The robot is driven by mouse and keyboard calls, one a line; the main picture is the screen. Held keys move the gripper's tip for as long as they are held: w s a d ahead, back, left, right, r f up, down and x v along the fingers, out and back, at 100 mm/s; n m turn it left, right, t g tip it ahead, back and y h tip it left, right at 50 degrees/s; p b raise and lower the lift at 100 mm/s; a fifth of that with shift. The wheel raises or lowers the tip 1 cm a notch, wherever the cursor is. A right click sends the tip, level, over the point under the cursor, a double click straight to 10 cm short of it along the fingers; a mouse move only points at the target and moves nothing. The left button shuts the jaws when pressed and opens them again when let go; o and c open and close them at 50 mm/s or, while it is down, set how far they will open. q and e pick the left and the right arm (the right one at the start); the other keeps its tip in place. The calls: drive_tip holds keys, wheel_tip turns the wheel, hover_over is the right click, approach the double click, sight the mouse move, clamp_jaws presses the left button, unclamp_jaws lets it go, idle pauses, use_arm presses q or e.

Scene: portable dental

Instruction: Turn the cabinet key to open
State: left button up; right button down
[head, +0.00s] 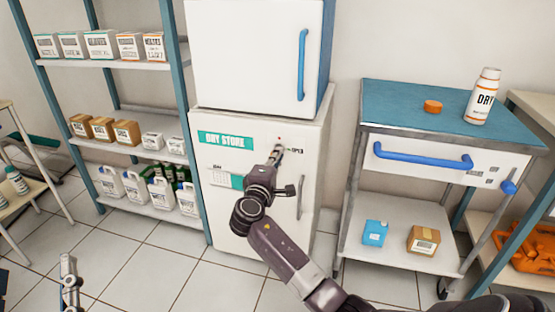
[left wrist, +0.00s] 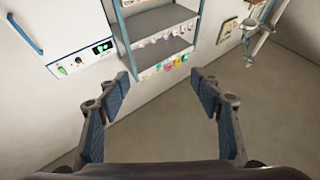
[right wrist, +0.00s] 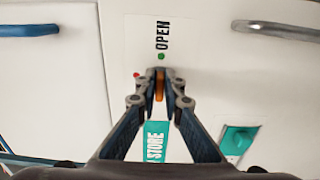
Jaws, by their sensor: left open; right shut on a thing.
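The white lower cabinet (head: 228,224), labelled DRY STORE, stands against the wall in the head view with its door shut. My right gripper (head: 279,150) reaches its upper front. In the right wrist view, my right gripper (right wrist: 161,76) is shut on the orange key (right wrist: 159,90), which shows between the fingers at the door face. The word OPEN (right wrist: 162,36) and a green dot (right wrist: 161,57) lie just beyond the fingertips, and a red dot (right wrist: 137,75) lies to the left. The fingers hide the keyhole. My left gripper (left wrist: 163,84) is open and empty.
The cabinet's grey handle (head: 299,198) is right of my right gripper. An upper white cabinet (head: 250,50) with a blue handle sits above. A blue-topped cart (head: 400,105) stands to the right, and shelves (head: 115,64) with boxes stand to the left. The tiled floor in front is clear.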

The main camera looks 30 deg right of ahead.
use_arm(q)
drive_tip(key=shift+s+r+t, duration=0.3)
drive_tip(key=shift+r, duration=0.25)
use_arm(e)
drive_tip(key=shift+f, duration=0.1)
drive_tip(key=c, duration=2.1)
unclamp_jaws()
drive_tip(key=v, duration=1.2)
drive_tip(key=shift+s, duration=0.1)
